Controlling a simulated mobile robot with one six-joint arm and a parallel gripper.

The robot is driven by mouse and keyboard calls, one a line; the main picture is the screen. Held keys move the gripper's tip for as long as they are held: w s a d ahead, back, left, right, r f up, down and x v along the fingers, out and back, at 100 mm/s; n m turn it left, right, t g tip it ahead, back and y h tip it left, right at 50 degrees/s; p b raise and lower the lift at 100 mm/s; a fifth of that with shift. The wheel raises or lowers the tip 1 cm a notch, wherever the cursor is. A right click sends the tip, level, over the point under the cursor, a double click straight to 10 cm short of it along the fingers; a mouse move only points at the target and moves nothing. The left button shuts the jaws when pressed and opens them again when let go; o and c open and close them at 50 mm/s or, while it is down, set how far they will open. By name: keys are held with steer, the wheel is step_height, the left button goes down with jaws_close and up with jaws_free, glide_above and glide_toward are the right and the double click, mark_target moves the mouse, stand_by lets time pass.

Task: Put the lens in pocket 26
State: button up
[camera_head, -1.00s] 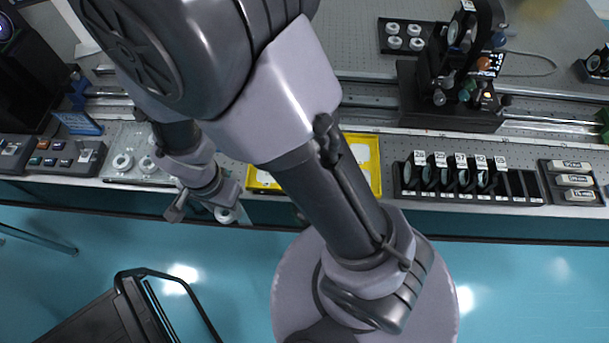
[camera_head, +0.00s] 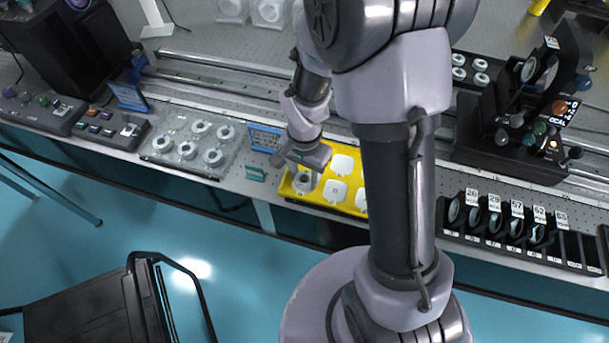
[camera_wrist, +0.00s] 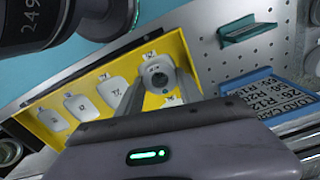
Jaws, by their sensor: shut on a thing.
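My gripper (camera_wrist: 160,92) is shut on the lens (camera_wrist: 158,76), a small round piece with a grey ring and dark centre. In the wrist view the lens sits between the two fingers, over the end pocket of the yellow tray (camera_wrist: 92,77). In the head view my gripper (camera_head: 304,172) and the lens (camera_head: 304,181) are at the left end of the yellow tray (camera_head: 322,205). I cannot tell whether the lens touches the pocket floor. The white pockets (camera_wrist: 82,106) carry small numbers that I cannot read surely. My arm hides the tray's right end in the head view.
A clear tray of several round pieces (camera_head: 190,148) and a blue sign (camera_head: 265,138) stand left of the yellow tray. A black rack of labelled lenses (camera_head: 520,232) is at right. Rails (camera_head: 220,65) run behind; the table's front edge is close.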

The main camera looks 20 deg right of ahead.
steer(key=shift+f, duration=0.15)
steer(key=o, duration=1.1)
step_height(320, 180, up, 12)
steer(key=p, duration=0.5)
step_height(320, 180, up, 11)
steer(key=n+t, duration=0.2)
glide_above(305, 178)
steer(key=s+a, duration=0.2)
steer(key=s, duration=0.1)
steer(key=s+r+n+t, duration=0.1)
steer(key=s+r, duration=0.1)
steer(key=s, duration=0.1)
steer(key=s+a+r+n+t+y, duration=0.1)
steer(key=s+r, duration=0.2)
steer(key=s+a+r+n+t+y, duration=0.1)
steer(key=s+r, duration=0.2)
steer(key=s, duration=0.1)
steer(key=shift+a+t, duration=0.1)
steer(key=shift+t, duration=0.3)
